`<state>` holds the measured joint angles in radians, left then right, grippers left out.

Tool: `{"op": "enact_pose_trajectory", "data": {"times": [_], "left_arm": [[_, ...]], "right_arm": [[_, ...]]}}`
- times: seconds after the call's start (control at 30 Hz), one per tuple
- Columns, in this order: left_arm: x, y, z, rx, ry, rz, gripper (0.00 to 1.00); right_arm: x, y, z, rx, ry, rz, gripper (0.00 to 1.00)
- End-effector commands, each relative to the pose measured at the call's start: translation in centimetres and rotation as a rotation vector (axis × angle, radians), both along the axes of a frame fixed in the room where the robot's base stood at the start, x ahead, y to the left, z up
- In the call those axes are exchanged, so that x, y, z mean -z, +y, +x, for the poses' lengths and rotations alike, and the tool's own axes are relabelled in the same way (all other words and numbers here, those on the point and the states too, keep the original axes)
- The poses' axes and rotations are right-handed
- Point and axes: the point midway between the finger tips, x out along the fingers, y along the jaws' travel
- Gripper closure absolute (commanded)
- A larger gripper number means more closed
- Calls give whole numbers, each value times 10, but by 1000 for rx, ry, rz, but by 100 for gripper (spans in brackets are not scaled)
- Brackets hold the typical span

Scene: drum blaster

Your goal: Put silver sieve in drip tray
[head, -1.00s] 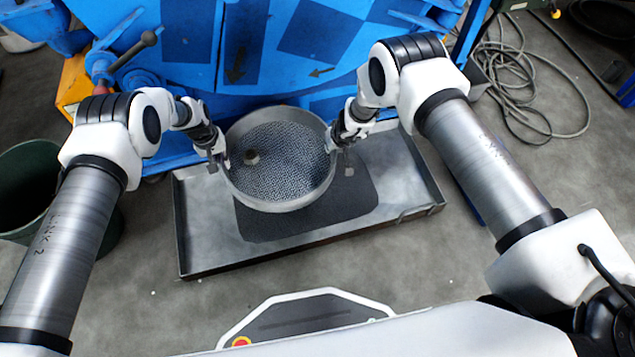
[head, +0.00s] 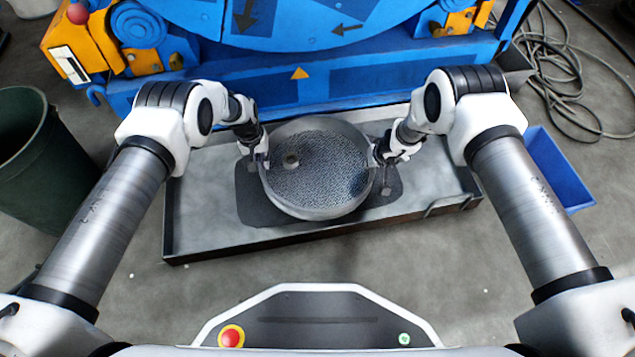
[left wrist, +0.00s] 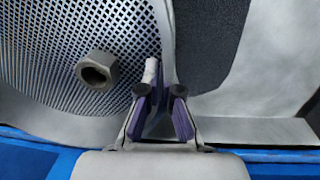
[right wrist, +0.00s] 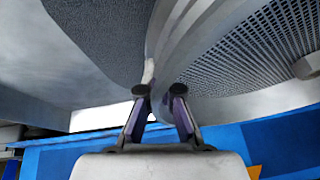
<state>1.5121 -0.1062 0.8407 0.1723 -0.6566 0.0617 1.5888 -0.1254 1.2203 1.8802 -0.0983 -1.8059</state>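The silver sieve (head: 318,185), a round pan with a perforated bottom, is over the middle of the grey drip tray (head: 210,200). A hex nut (head: 291,161) lies in it and also shows in the left wrist view (left wrist: 97,69). My left gripper (head: 258,162) is at the sieve's left rim, with the rim between its fingers (left wrist: 160,92). My right gripper (head: 384,160) is at the right rim, which runs between its fingers (right wrist: 159,90). Both look closed on the rim. I cannot tell whether the sieve's underside touches the tray.
A dark patch or mat (head: 258,205) lies in the tray under the sieve. The blue machine (head: 290,85) stands right behind the tray. A green barrel (head: 40,165) is at left, a blue bin (head: 556,170) at right, with coiled cables (head: 565,75) behind it. Floor in front is clear.

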Motion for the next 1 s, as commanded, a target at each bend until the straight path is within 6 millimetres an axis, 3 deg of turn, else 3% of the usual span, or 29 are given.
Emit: {"op": "enact_pose_trajectory", "data": {"times": [0.37, 0.93, 1.0], "left_arm": [[3, 0, 1, 0, -1, 0, 100], [49, 0, 1, 0, -2, 0, 100], [43, 0, 0, 0, 0, 0, 73]], "right_arm": [[2, 0, 1, 0, -2, 0, 100], [48, 0, 1, 1, -2, 1, 100], [43, 0, 0, 1, 0, 0, 73]]}}
